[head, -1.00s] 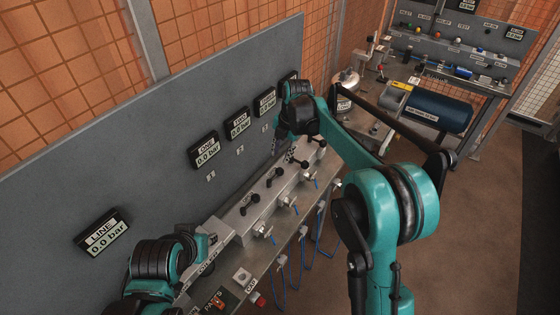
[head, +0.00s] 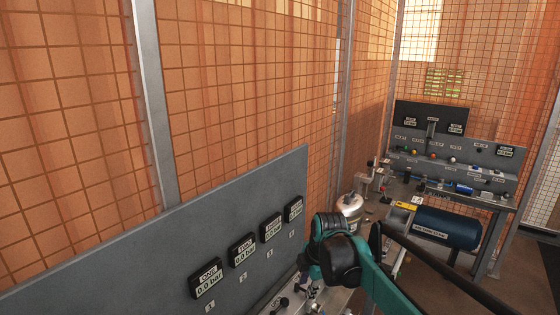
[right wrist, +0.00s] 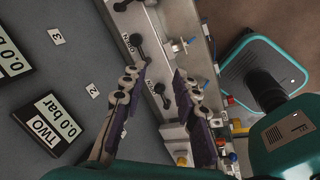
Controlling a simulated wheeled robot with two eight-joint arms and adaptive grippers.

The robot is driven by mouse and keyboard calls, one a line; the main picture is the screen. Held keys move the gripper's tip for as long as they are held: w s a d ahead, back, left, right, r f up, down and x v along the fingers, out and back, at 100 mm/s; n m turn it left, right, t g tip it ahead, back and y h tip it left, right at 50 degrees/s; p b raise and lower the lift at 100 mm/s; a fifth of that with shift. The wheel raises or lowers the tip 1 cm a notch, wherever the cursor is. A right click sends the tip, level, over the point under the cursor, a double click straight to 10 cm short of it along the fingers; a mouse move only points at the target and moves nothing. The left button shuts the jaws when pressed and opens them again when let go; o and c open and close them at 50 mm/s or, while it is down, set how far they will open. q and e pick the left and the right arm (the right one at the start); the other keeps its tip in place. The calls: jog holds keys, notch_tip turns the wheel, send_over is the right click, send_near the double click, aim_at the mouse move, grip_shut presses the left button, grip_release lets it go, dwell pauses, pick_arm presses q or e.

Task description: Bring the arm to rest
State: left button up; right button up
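My right arm (head: 375,285) comes up from the bottom edge of the head view, with its wrist in front of the bench by the grey panel. My right gripper (right wrist: 160,82) shows in the right wrist view with its two fingers apart and nothing between them. It is over the row of black valve levers, and one lever (right wrist: 162,92) shows in the gap between the fingertips. Whether a finger touches the bench cannot be told. In the head view this gripper is mostly behind the wrist. My left gripper is out of view.
The grey panel (head: 130,265) carries several gauges; gauges ONE (head: 206,279) and TWO (head: 242,251) read 0.0 bar. A second bench with a blue tank (head: 447,227) and a silver vessel (head: 349,208) stand behind. Orange mesh fencing (head: 250,90) closes the back.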

jog(key=s+d+f+m+t, duration=0.1)
jog(key=s+d+m, duration=0.2)
jog(key=s+m, duration=0.4)
jog(key=s+d+f+m+t+h, duration=0.1)
jog(key=s+d+f+m+t, duration=0.1)
jog(key=s+d+m, duration=0.2)
jog(key=s+d+f+m+t, duration=0.1)
jog(key=s+d+f+m, duration=0.1)
jog(key=s+m, duration=0.8)
jog(key=s+d, duration=0.1)
jog(key=s, duration=0.2)
jog(key=shift+d+h+b, duration=0.2)
jog(key=shift+h+b, duration=0.1)
jog(key=shift+b, duration=0.1)
jog(key=shift+f, duration=0.1)
